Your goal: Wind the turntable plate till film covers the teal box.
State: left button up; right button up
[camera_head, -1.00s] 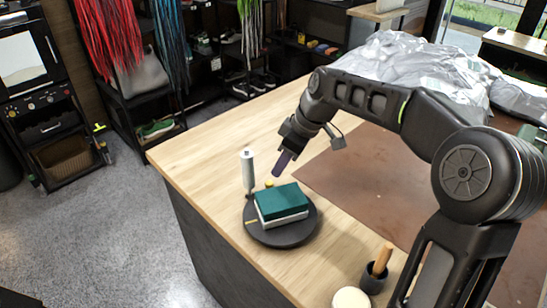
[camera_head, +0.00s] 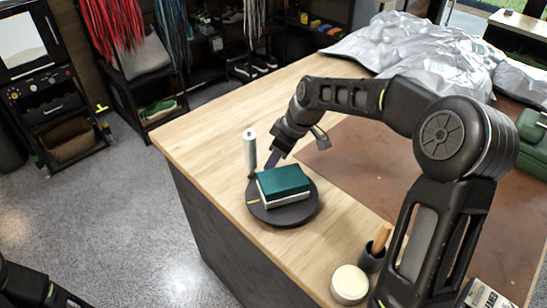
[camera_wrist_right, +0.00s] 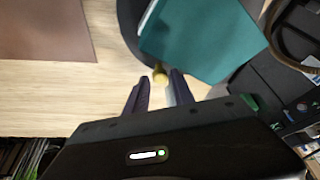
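The teal box (camera_head: 283,180) has a white lower part and lies on the round dark turntable plate (camera_head: 268,217). A white film roll (camera_head: 250,150) stands upright at the plate's far left edge. No film shows over the box's teal top. My right gripper (camera_head: 271,162) is just behind the box, pointing down. The teal box (camera_wrist_right: 205,38) lies close beyond. Part of my left arm shows at bottom left; its fingertips are out of view.
A brush with a wooden handle (camera_head: 382,238) stands in a dark cup (camera_head: 371,258) beside a round white-topped jar (camera_head: 349,284). A brown mat (camera_head: 365,170) covers the table's right part. Silver crumpled sheeting (camera_head: 425,60) lies at the back. Bare wood surrounds the plate.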

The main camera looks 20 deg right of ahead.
jog(key=shift+w+a+f, duration=0.1)
jog(key=shift+f, duration=0.3)
jog(key=shift+c, duration=0.4)
grip_shut()
dwell(0.8)
